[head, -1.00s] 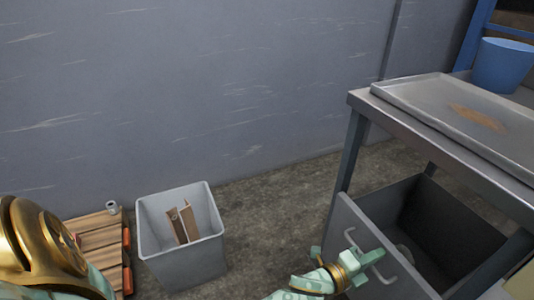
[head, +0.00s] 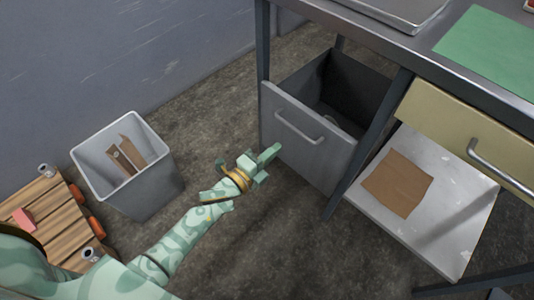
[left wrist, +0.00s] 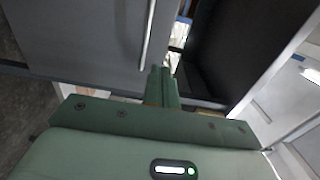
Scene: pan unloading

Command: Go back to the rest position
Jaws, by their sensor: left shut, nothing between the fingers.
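My left gripper (head: 262,162), pale green with a brass-coloured ring, reaches in from the lower left in the head view. It is just left of the grey drawer front (head: 310,148) and its handle (head: 298,130), over the concrete floor. Its fingers are together and hold nothing. In the left wrist view the shut fingers (left wrist: 160,84) point toward the drawer front (left wrist: 75,40), near the handle (left wrist: 148,35). I cannot tell whether they touch it. The drawer stands open with a dark inside. My right gripper is not in view.
A metal table (head: 372,37) carries a metal pan (head: 405,8) and a green mat (head: 490,45). A yellow drawer (head: 450,125) is under it, above a low shelf (head: 440,225) with cardboard (head: 398,184). A grey bin (head: 150,190) and wooden pallet (head: 50,215) stand left.

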